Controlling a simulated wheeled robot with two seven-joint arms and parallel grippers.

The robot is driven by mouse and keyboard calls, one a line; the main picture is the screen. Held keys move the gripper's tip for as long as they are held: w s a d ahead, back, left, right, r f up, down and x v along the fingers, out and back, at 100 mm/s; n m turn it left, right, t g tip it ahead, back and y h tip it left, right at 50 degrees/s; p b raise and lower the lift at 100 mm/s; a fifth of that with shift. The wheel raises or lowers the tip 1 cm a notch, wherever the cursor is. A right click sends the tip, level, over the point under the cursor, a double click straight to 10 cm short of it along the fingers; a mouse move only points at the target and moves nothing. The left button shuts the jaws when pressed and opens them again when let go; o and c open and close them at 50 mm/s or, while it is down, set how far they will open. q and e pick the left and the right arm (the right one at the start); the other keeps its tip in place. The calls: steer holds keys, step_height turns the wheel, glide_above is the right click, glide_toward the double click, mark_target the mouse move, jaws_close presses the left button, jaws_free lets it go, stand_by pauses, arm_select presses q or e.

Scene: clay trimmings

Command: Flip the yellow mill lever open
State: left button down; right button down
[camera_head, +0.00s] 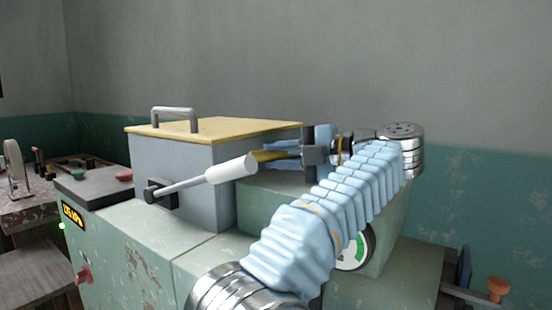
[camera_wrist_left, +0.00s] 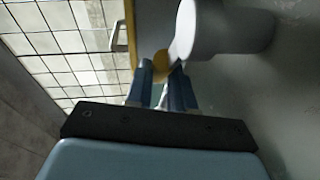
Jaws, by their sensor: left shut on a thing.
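The mill lever has a thin metal rod and a thick white grip (camera_head: 232,169), with a dark yellow end piece (camera_head: 268,156). The rod runs from a dark pivot block (camera_head: 158,191) on the front of the grey mill box (camera_head: 185,160), rising slightly to the right. My left gripper (camera_head: 282,152) comes from the right, its blue fingers shut on the yellow end. In the left wrist view the yellow end (camera_wrist_left: 161,62) sits between the fingertips, beside the white grip (camera_wrist_left: 215,30). The fingers hide part of the yellow piece. My right gripper is not in view.
The box has a yellow lid (camera_head: 215,128) with a grey handle (camera_head: 175,113) on top. A round gauge (camera_head: 356,252) is partly behind my left arm. A dark panel with a red button (camera_head: 124,177) is at the left. A wall stands behind.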

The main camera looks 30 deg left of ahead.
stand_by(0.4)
arm_select(q)
steer(key=c, duration=1)
jaws_free()
steer(key=shift+o, duration=0.2)
steer(key=shift+d, duration=0.15)
steer(key=d, duration=0.2)
steer(key=d+p, duration=0.1)
steer(key=d, duration=0.1)
steer(key=d+r, duration=0.1)
steer(key=d, duration=0.1)
steer(key=shift+w+d, duration=0.15)
steer(key=shift+d+p, duration=0.3)
steer(key=shift+d, duration=0.15)
